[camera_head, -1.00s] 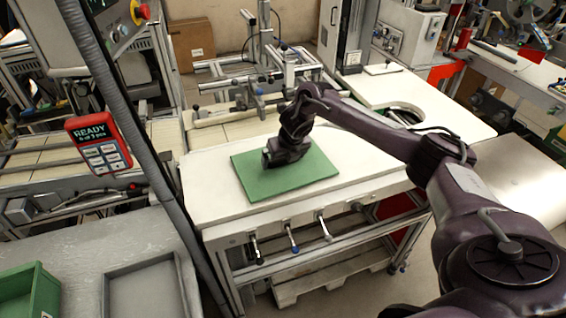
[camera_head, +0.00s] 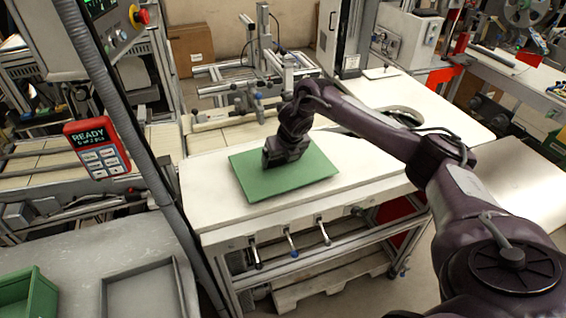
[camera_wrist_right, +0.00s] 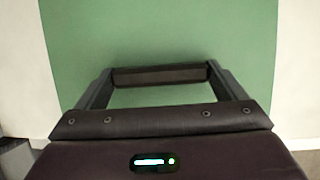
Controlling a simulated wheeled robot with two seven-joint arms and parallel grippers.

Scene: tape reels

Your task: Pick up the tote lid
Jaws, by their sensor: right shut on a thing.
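The tote lid (camera_head: 310,180) is a flat green rectangular panel at the white worktable in the head view. Its green face (camera_wrist_right: 160,30) also fills the middle of the right wrist view. My right gripper (camera_head: 270,162) is over the lid's left-middle part, pointing down, and is shut on it. In the right wrist view the gripper (camera_wrist_right: 160,78) shows as a dark frame against the green; the exact contact is hidden. I cannot tell whether the lid is clear of the tabletop. My left gripper is not in view.
The white worktable (camera_head: 215,195) has bare surface around the lid. Aluminium fixtures (camera_head: 250,90) stand behind it. A grey column with a red READY box (camera_head: 97,150) stands to the left. A green bin (camera_head: 35,295) and a grey tray (camera_head: 140,292) are at the lower left.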

